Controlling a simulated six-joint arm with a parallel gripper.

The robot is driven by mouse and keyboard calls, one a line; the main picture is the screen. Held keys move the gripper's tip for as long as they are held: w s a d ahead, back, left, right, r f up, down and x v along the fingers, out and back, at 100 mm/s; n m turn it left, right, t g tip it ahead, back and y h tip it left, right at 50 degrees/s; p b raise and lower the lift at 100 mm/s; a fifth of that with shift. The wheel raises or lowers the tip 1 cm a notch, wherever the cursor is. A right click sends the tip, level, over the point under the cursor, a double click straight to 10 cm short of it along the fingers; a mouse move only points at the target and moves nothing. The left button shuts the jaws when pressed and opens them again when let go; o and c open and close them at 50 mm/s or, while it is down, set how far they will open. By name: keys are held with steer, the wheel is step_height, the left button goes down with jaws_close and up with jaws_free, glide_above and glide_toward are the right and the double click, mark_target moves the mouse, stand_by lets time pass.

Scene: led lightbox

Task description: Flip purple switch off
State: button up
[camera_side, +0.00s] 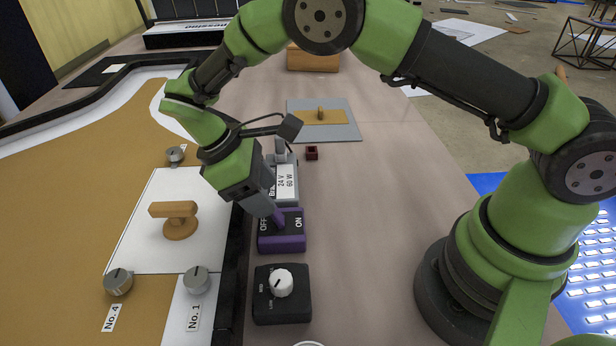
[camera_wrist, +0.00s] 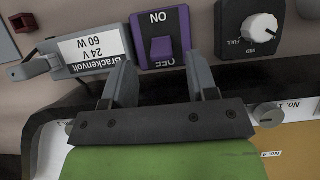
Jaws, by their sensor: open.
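The purple switch (camera_side: 291,241) sits on the table just right of the black edge of the light box. Its OFF label is on the left and ON on the right in the side view. In the wrist view the purple switch (camera_wrist: 185,38) shows its rocker between the ON and OFF labels; I cannot tell surely which way it is tipped. My gripper (camera_side: 265,203) is over the OFF side in the side view. In the wrist view my gripper (camera_wrist: 162,80) is open and empty, its fingers spread below the switch's OFF side. Contact cannot be told.
The labelled power supply (camera_side: 287,182) stands directly behind the switch, and a black dial box (camera_side: 291,308) with a white knob stands in front. The light box (camera_side: 150,240) to the left carries knobs and a wooden handle (camera_side: 178,226). The table to the right is clear.

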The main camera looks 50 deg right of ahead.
steer(key=shift+v, duration=2.95)
steer(key=shift+d+r, duration=0.1)
steer(key=shift+r, duration=0.25)
steer(key=s+d+r+m+t+y, duration=0.2)
steer(key=d+r, duration=0.1)
steer(key=r, duration=0.4)
steer(key=s+d+r+m+t+y, duration=0.2)
steer(key=s+d+r+m, duration=0.1)
steer(key=r, duration=0.4)
steer(key=s+d+r+m+t+y, duration=0.1)
steer(key=s+d+m+t, duration=0.1)
steer(key=s, duration=0.5)
steer(key=s+d+r+m+t, duration=0.1)
steer(key=s+d+m+t, duration=0.2)
steer(key=s+m+t, duration=0.2)
steer(key=s+m, duration=0.1)
steer(key=s, duration=0.1)
steer(key=shift+s+r+y, duration=0.2)
steer(key=shift+s+y, duration=0.15)
steer(key=shift+y, duration=0.05)
